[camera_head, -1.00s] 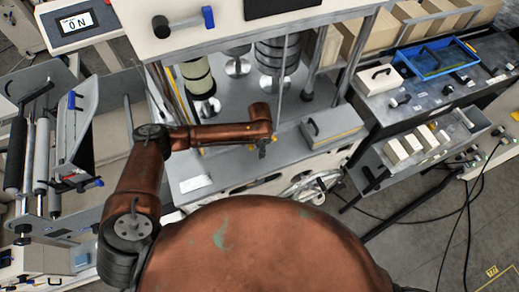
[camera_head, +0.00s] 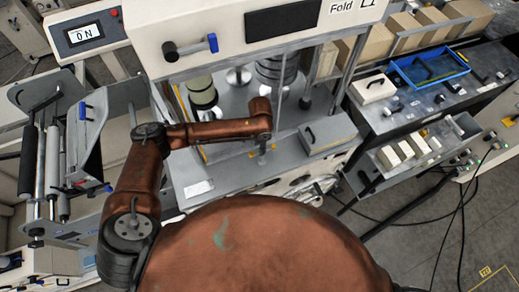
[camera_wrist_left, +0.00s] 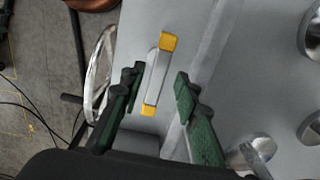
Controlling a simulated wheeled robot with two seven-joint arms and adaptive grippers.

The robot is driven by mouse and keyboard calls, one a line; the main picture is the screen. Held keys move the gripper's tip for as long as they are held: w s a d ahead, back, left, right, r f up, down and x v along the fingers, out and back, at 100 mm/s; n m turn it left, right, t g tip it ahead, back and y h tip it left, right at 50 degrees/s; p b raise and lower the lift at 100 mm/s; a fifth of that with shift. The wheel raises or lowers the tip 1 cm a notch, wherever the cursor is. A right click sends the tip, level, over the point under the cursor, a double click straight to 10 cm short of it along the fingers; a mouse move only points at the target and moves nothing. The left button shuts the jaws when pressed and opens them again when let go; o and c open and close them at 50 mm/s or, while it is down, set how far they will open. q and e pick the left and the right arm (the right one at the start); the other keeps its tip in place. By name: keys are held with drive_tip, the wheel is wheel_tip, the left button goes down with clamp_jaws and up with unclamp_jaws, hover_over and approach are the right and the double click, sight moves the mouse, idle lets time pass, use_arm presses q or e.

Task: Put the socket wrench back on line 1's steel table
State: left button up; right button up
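My left gripper (camera_head: 262,157) is over the grey steel surface (camera_head: 225,168) inside the machine in the head view. In the left wrist view the left gripper (camera_wrist_left: 157,82) has its green fingers apart. A short bar, grey with yellow ends (camera_wrist_left: 157,75), shows between the fingers over the steel surface (camera_wrist_left: 190,25). It touches neither finger in the picture; I cannot tell its depth or whether it is the socket wrench. No other wrench can be made out. My right gripper is not in view.
A grey box with a handle (camera_head: 327,132) stands right of my left gripper. Stacked dark discs (camera_head: 275,72) and a pale roll (camera_head: 201,92) stand behind it. A blue tray (camera_head: 430,68) and a white case (camera_head: 372,88) sit on the right bench. Cables lie on the floor.

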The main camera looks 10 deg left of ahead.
use_arm(q)
drive_tip(key=shift+s+r, duration=0.1)
drive_tip(key=shift+r, duration=1.05)
